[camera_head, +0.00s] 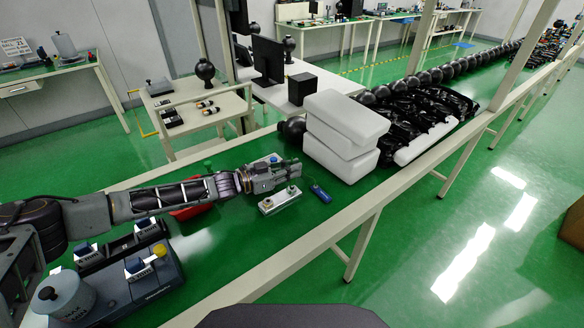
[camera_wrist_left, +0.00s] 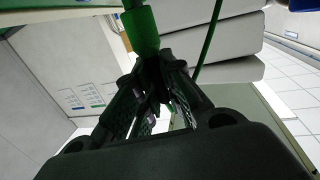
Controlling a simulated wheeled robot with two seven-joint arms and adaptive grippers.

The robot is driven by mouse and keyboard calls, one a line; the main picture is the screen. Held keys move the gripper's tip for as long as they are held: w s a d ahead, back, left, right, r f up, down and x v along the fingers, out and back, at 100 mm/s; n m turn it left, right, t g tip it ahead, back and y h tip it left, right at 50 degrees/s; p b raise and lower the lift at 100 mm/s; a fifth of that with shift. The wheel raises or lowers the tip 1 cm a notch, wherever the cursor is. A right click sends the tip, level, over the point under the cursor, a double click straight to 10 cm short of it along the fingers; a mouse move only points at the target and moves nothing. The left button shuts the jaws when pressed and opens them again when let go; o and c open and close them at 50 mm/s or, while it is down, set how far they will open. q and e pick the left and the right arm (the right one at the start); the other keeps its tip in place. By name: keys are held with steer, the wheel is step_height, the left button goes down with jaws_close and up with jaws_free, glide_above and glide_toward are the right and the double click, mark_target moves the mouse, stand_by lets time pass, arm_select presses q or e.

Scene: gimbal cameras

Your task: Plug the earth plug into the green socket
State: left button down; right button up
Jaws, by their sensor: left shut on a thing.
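My left gripper (camera_head: 288,170) reaches in from the left over the green workbench. In the left wrist view its fingers (camera_wrist_left: 153,85) are closed around the lower end of a green cylindrical plug (camera_wrist_left: 140,30), with a thin green cable (camera_wrist_left: 208,50) beside it. In the head view the plug is too small to tell clearly. A metal strip with small terminals (camera_head: 280,201) lies just below the gripper, and a blue handheld device (camera_head: 320,193) lies to its right. I cannot make out which part is the green socket. My right gripper is not in view.
White foam blocks (camera_head: 345,135) are stacked right of the gripper, with black wrapped packs (camera_head: 420,115) behind. A red object (camera_head: 186,212) lies under my left arm.

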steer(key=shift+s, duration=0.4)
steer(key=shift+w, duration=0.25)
arm_select(q)
steer(key=shift+p, duration=0.4)
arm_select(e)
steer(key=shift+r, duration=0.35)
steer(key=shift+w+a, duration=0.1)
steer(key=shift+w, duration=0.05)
arm_select(q)
steer(key=shift+p, duration=0.7)
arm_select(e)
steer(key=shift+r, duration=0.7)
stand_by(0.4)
arm_select(q)
steer(key=shift+s+f+b, duration=0.1)
steer(key=shift+f+b, duration=0.5)
steer(key=shift+f, duration=0.75)
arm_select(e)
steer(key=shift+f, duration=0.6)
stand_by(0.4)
arm_select(q)
steer(key=c, duration=1.5)
jaws_free()
steer(key=shift+o, duration=0.2)
steer(key=shift+a+r, duration=0.1)
